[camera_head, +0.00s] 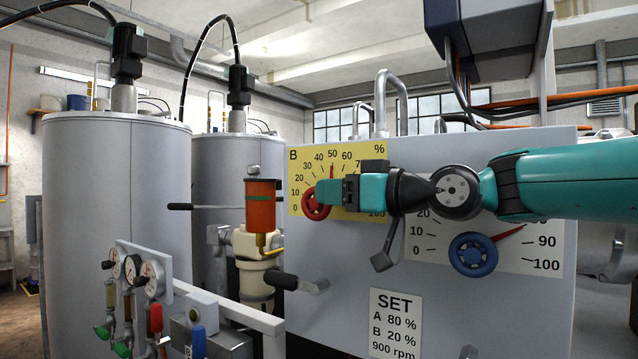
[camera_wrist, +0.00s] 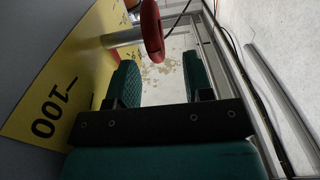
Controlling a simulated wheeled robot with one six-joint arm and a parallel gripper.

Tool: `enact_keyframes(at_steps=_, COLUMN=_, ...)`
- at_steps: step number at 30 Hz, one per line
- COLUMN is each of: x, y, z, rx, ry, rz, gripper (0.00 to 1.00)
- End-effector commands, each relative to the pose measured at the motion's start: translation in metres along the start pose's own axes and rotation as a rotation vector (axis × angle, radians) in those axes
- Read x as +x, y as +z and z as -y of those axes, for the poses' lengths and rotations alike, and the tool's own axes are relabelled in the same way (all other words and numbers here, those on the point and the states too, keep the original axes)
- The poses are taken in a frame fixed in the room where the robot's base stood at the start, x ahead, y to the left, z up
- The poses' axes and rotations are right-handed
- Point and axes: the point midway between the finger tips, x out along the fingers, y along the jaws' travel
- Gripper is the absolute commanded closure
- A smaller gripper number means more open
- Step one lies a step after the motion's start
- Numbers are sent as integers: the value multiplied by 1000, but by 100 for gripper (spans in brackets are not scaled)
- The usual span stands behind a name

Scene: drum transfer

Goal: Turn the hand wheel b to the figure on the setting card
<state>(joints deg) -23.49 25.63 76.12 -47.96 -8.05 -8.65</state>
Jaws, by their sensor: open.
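The red hand wheel b (camera_head: 316,204) sits at the lower left of the yellow B dial (camera_head: 300,180). The red pointer (camera_head: 332,172) stands close to the 50 mark. The setting card (camera_head: 395,322) reads SET, A 80 %, B 20 %, 900 rpm. My gripper (camera_head: 328,193) is at the wheel in the head view and covers part of it and of the dial. In the wrist view my gripper (camera_wrist: 166,75) is open, and the red wheel (camera_wrist: 151,30) shows edge-on beyond and between the fingers. Contact with the wheel cannot be told.
A blue hand wheel (camera_head: 473,255) on a white dial stands to the right, its red pointer above 90. My arm hides part of that dial. An orange-topped cream filter (camera_head: 262,205), dark-handled levers and gauges (camera_head: 133,270) stand left of the panel. Two grey drums stand behind.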

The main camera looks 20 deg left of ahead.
Motion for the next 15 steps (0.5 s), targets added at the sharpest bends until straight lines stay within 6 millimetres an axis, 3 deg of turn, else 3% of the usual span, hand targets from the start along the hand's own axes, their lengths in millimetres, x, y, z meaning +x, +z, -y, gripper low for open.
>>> enact_keyframes(at_steps=6, x=32, y=-5, z=0, rx=0, ry=-1, rz=2, gripper=53)
enact_keyframes(at_steps=15, x=43, y=0, z=0, rx=-1, ry=1, rz=2, gripper=53)
